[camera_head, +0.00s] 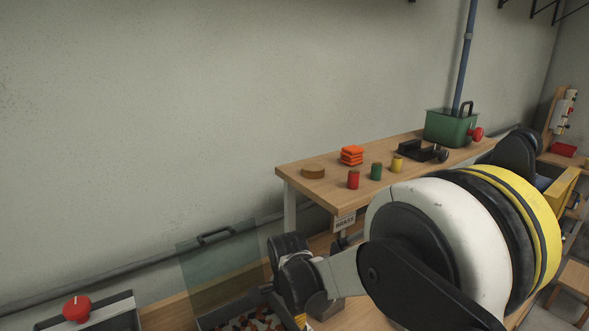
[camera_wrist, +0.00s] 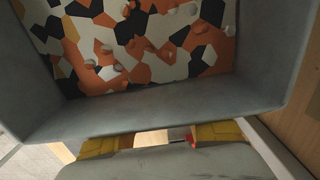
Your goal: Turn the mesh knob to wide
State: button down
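A red knob (camera_head: 76,308) with a light bar under it sits on a dark box (camera_head: 110,318) at the lower left of the head view. No label is readable there, so I cannot tell if it is the mesh knob or how it is set. My gripper is at the bottom of the wrist view (camera_wrist: 160,138), its two yellow fingertips apart with nothing held between them. A small red thing shows in the gap, too little to identify. In the head view my arm hides most of the gripper, which lies to the right of the red knob.
A grey bin (camera_wrist: 290,60) with patterned orange, black and white contents lies close to my gripper. A clear panel with a handle (camera_head: 215,237) stands behind the bin. A wooden bench (camera_head: 320,190) carries small coloured cylinders and a green box (camera_head: 450,127).

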notch_tip(320, 180, up, 6)
jog(key=p, duration=0.3)
jog(key=shift+a+p, duration=0.25)
jog(key=shift+p, duration=0.15)
jog(key=shift+s, duration=0.1)
jog(key=shift+r, duration=0.15)
